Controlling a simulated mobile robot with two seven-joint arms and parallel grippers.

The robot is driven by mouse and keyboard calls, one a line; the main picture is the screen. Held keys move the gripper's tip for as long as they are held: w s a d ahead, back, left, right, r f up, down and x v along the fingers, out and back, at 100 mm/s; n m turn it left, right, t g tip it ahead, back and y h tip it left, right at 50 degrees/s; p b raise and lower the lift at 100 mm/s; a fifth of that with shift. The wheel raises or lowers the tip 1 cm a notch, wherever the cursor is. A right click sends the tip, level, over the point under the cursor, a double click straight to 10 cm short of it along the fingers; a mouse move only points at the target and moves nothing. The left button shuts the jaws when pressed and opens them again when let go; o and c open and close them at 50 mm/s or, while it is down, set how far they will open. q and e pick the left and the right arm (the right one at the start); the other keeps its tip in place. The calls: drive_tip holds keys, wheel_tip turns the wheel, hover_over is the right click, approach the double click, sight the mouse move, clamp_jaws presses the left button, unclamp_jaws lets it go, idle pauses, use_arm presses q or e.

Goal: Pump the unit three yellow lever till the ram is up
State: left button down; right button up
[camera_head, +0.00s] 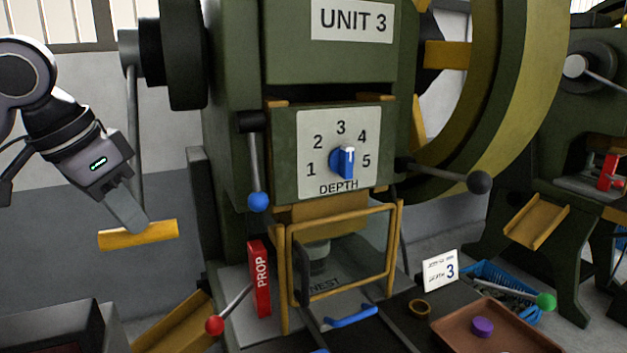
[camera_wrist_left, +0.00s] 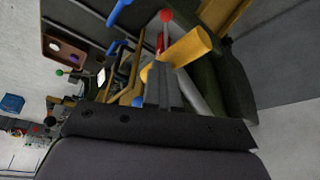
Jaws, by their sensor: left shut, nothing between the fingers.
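The unit three press carries the UNIT 3 sign (camera_head: 352,20). On its left, a grey lever arm (camera_head: 133,130) hangs from a dark hub and ends in a horizontal yellow grip (camera_head: 110,240). The yellow grip also shows in the left wrist view (camera_wrist_left: 190,46), just past the fingertips. My left gripper (camera_head: 137,228) comes down from upper left, its shut fingers at the grip's upper side; whether they touch it I cannot tell. It holds nothing. A dark cylinder (camera_head: 318,252), perhaps the ram, shows behind the yellow-framed guard (camera_head: 396,240). My right gripper is not in view.
The blue depth knob (camera_head: 344,162) is on the dial panel. A blue-balled lever (camera_head: 257,200), black-balled lever (camera_head: 479,182) and red-balled lever (camera_head: 215,325) stick out. A red PROP block (camera_head: 259,280) stands by the guard. A brown tray (camera_head: 455,333) lies lower right.

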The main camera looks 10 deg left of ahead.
use_arm(q)
drive_tip(key=shift+w+a+f, duration=0.2)
drive_tip(key=shift+w+f, duration=0.2)
drive_tip(key=shift+f, duration=0.15)
drive_tip(key=shift+w+a+f, duration=0.2)
drive_tip(key=shift+w+f, duration=0.2)
drive_tip(key=shift+f, duration=0.1)
drive_tip(key=shift+b, duration=0.3)
drive_tip(key=shift+w+a+f+b, duration=0.2)
drive_tip(key=shift+w+f, duration=0.1)
drive_tip(key=shift+f, duration=0.2)
drive_tip(key=shift+w+a+f+b, duration=0.15)
drive_tip(key=shift+w+f, duration=0.15)
drive_tip(key=shift+f, duration=0.2)
drive_tip(key=shift+s+d+r+p, duration=0.1)
drive_tip(key=shift+s+r+p, duration=0.05)
drive_tip(key=shift+r+p, duration=0.2)
drive_tip(key=shift+s+d+r, duration=0.35)
drive_tip(key=shift+s+r, duration=0.15)
drive_tip(key=shift+r, duration=0.05)
drive_tip(key=s+d+r+p, duration=0.1)
drive_tip(key=s+r+p, duration=0.1)
drive_tip(key=r+p, duration=0.2)
drive_tip(key=s+d+r+p, duration=0.1)
drive_tip(key=s+r+p, duration=0.2)
drive_tip(key=r+p, duration=0.2)
wheel_tip(320, 180, up, 2)
drive_tip(key=shift+d+r, duration=0.15)
drive_tip(key=shift+d, duration=0.2)
